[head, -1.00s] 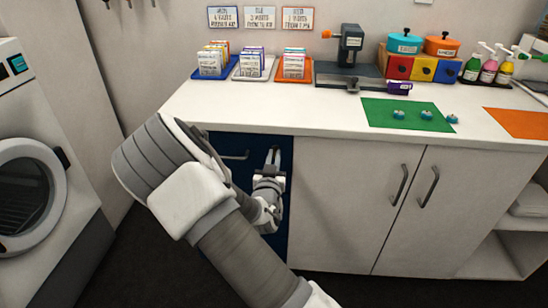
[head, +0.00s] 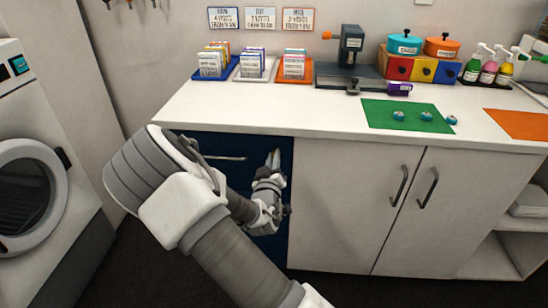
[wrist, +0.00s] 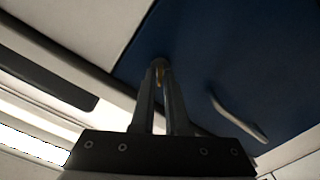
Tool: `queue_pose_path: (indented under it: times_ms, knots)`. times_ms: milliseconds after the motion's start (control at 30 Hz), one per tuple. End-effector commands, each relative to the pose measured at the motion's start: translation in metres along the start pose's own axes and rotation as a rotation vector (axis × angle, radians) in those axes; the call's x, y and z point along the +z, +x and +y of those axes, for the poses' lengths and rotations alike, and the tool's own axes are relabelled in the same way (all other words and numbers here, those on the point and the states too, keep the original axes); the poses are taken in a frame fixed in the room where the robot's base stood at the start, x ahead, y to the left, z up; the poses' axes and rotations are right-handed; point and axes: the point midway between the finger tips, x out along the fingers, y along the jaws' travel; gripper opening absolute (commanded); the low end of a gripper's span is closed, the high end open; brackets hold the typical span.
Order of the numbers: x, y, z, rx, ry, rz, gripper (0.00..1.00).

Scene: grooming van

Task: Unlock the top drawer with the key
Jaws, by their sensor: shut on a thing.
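The top drawer has a dark blue front (head: 262,143), set under the left end of the white counter, with a metal bar handle (head: 228,158). My gripper (head: 275,158) is at the right part of this front. In the wrist view my gripper (wrist: 161,72) is shut on a small brass-coloured thing (wrist: 161,70), likely the key, mostly hidden between the fingertips. The tips are close to the blue drawer front (wrist: 220,50), with the handle (wrist: 238,120) to their right. I cannot tell whether the key is in the lock; the keyhole is hidden.
White cabinet doors (head: 345,200) with two dark handles stand right of the drawers. A washer (head: 25,190) stands at the left. The counter (head: 300,115) overhangs my gripper and holds card trays, a dark press (head: 350,65) and a green mat (head: 385,123).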

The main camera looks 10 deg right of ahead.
Motion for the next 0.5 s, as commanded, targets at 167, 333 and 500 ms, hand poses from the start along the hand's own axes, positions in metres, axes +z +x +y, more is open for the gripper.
queue_pose_path:
  times_ms: [167, 333, 500]
  knots:
    - [0.0001, -0.0003, -0.0002, -0.001, -0.172, -0.002, 0.0]
    - [0.0002, -0.0003, -0.0009, -0.002, -0.333, -0.002, 0.0]
    - [0.0002, -0.0004, -0.0015, -0.002, -0.495, -0.001, 0.0]
